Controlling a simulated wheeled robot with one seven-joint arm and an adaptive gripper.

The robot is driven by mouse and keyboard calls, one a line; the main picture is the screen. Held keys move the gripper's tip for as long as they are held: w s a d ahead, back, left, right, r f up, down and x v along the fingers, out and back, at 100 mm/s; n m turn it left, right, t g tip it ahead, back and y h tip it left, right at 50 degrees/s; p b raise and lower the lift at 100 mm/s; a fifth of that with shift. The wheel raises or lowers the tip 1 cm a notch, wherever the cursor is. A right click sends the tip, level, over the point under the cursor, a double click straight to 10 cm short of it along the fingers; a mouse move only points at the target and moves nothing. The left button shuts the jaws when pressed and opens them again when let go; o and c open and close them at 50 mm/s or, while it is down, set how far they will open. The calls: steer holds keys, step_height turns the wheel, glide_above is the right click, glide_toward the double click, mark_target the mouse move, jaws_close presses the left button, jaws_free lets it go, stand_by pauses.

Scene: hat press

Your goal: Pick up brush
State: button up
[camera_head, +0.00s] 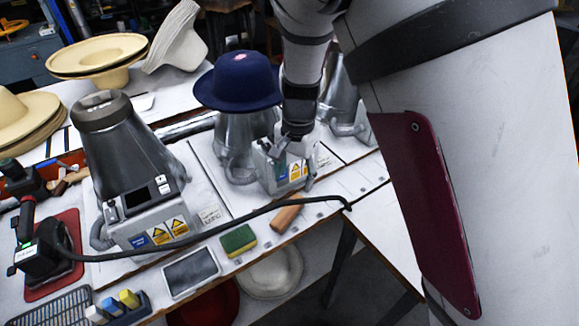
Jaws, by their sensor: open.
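A small brown wooden piece (288,217), which looks like the brush, lies near the front edge of the white table. Its bristles cannot be made out. A black cable passes over or close beside it. My gripper (296,178) points down, open and empty, in front of the right hat press's control box.
A green and yellow sponge (238,240) lies left of the brown piece. A hat press (130,150) stands at left; another carries a navy hat (240,80). A black iron (45,250) sits on a red mat. A dark-screened tablet (190,272) lies at the front edge.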

mark_target(289, 210)
steer(key=shift+h, duration=0.3)
steer(key=f, duration=0.7)
steer(key=a+f, duration=0.1)
steer(key=f, duration=0.3)
steer(key=shift+w+a, duration=0.1)
steer(key=shift+w, duration=0.3)
steer(key=f, duration=0.5)
steer(key=shift+w, duration=0.25)
jaws_close()
